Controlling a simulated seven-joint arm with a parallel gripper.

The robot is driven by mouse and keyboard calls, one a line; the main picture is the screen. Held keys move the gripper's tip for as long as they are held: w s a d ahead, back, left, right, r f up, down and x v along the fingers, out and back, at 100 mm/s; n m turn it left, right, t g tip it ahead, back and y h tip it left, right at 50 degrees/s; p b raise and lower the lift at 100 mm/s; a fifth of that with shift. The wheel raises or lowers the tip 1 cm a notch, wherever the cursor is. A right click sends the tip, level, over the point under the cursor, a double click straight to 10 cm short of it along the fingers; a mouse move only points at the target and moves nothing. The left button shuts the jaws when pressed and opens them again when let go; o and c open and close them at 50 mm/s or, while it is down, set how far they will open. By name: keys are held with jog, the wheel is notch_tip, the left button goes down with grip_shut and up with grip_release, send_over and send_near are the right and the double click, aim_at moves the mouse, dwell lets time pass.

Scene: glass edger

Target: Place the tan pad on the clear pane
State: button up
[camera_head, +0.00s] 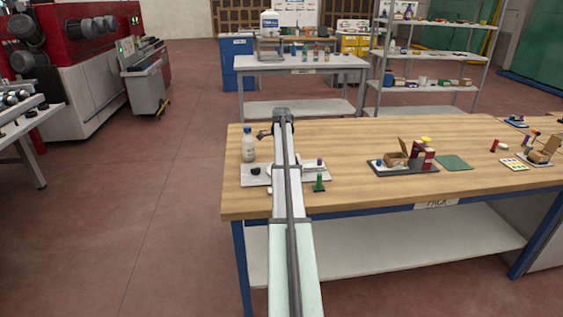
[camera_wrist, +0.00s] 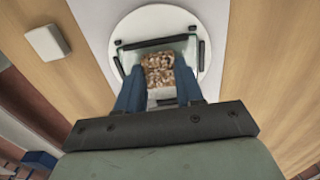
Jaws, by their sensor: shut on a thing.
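In the wrist view, the tan pad (camera_wrist: 158,70), a mottled brown and tan block, sits between the blue fingers of my gripper (camera_wrist: 160,88), which is shut on it. The clear pane (camera_wrist: 187,45), with a greenish tint and dark edge pieces, lies on a white round disc (camera_wrist: 150,20). The pad is over the pane's middle in this view; whether it touches the pane I cannot tell. In the head view my arm hides the gripper, pad and pane.
A small pale block (camera_wrist: 45,42) lies left of the disc. On the wooden bench (camera_head: 370,150) stand a bottle (camera_head: 248,147) and a green-based item (camera_head: 319,182) near my arm. A dark tray with boxes (camera_head: 400,167) is to the right. Bare wood lies between.

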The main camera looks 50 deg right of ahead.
jog(key=o, duration=1)
jog(key=shift+r, duration=0.15)
notch_tip(320, 180, up, 12)
dwell(0.4)
